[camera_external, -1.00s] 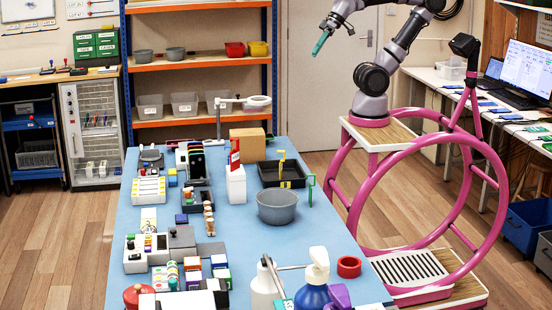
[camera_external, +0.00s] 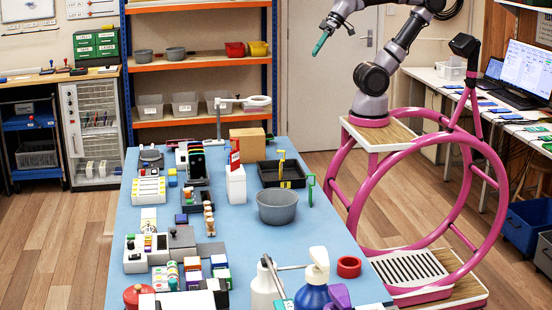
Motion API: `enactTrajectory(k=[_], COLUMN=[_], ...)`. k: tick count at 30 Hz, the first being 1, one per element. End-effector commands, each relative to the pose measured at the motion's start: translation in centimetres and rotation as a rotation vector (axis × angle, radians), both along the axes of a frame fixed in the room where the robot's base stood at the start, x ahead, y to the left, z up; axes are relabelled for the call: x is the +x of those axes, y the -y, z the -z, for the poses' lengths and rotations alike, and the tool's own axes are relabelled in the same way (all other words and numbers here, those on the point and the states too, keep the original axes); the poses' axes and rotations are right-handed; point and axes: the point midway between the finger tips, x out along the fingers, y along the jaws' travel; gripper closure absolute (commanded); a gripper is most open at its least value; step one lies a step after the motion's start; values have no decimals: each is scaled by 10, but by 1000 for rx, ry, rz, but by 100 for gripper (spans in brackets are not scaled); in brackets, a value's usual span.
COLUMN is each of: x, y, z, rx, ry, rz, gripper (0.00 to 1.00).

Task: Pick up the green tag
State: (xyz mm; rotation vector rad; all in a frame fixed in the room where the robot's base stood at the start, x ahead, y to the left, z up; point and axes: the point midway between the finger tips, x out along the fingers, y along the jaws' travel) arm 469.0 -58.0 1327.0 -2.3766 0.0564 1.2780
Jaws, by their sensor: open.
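A thin green piece (camera_external: 311,188), which looks like the green tag, stands at the right edge of the blue table, just right of the grey bowl (camera_external: 277,207) and the black tray (camera_external: 293,175). It is small, and I cannot tell what supports it. My gripper (camera_external: 318,47) is high above and beyond the table's far end, well apart from the green piece. Its teal end points down and to the left. It is open, and I see nothing held in it.
The blue table (camera_external: 245,255) is crowded on its left half with small boxes and devices. A white box (camera_external: 236,187) with a red item stands left of the bowl. A blue pump bottle (camera_external: 314,290) and red tape roll (camera_external: 349,267) are in front. Bare tabletop lies around the bowl's front.

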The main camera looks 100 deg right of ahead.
Motion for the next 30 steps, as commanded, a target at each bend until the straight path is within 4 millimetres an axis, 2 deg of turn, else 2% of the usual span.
enactTrajectory(k=[5,8,11,18,23,30], x=[3,10,21,39,40,30], y=[-3,-10,-24,-68,-98,-139], z=[4,18,44,119,171,246], rx=[-9,-42,-110,-367,-585,-981], ry=[-19,-80,-176,-408,-529,-650], rz=[-22,-89,-206,-547,-777,-1118], gripper=[45,45,45,45,45,45])
